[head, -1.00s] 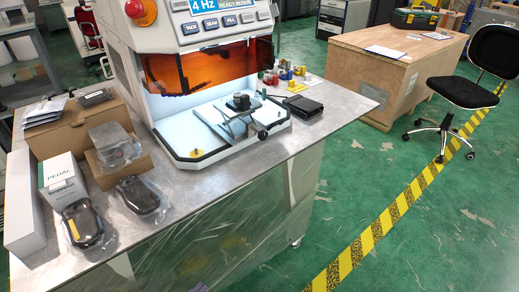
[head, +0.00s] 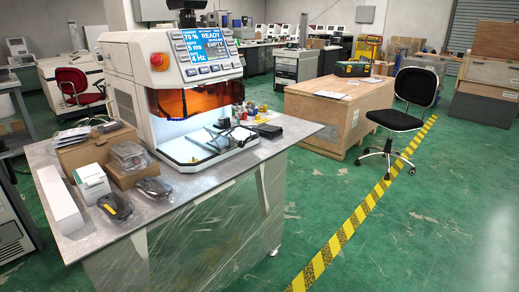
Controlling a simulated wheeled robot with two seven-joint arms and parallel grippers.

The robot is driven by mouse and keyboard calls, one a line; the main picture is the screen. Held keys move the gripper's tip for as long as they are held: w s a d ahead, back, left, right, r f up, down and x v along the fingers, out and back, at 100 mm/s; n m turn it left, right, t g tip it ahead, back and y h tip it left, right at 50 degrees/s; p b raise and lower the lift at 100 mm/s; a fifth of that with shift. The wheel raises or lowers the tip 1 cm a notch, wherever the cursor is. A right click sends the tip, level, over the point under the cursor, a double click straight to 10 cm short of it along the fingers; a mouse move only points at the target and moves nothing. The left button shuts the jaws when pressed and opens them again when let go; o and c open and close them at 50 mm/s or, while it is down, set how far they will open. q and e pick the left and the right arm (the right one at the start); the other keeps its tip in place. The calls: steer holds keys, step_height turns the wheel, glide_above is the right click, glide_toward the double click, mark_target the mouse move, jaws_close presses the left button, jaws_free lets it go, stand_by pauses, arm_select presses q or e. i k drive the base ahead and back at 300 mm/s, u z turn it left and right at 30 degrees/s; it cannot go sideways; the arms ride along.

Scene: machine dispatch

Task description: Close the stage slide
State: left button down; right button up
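The machine (head: 180,85) stands on a metal-topped bench, with a lit screen (head: 206,48) reading READY and a red emergency knob on its front. An orange shield (head: 188,101) hangs over its bright open chamber. The stage slide (head: 222,138) shows small inside the chamber's front, with a dark block and a dark knob on it. From this distance I cannot tell how far it is drawn out. Neither of my grippers is in view.
The bench (head: 190,190) holds boxes (head: 90,180) and bagged dark devices (head: 115,205) at its left. A black wallet-like item (head: 269,131) lies right of the machine. A wooden crate (head: 335,115) and a black chair (head: 400,115) stand at right.

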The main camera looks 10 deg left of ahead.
mark_target(219, 144)
steer(key=z, duration=0.6)
steer(key=i, duration=0.95)
steer(key=z, duration=0.35)
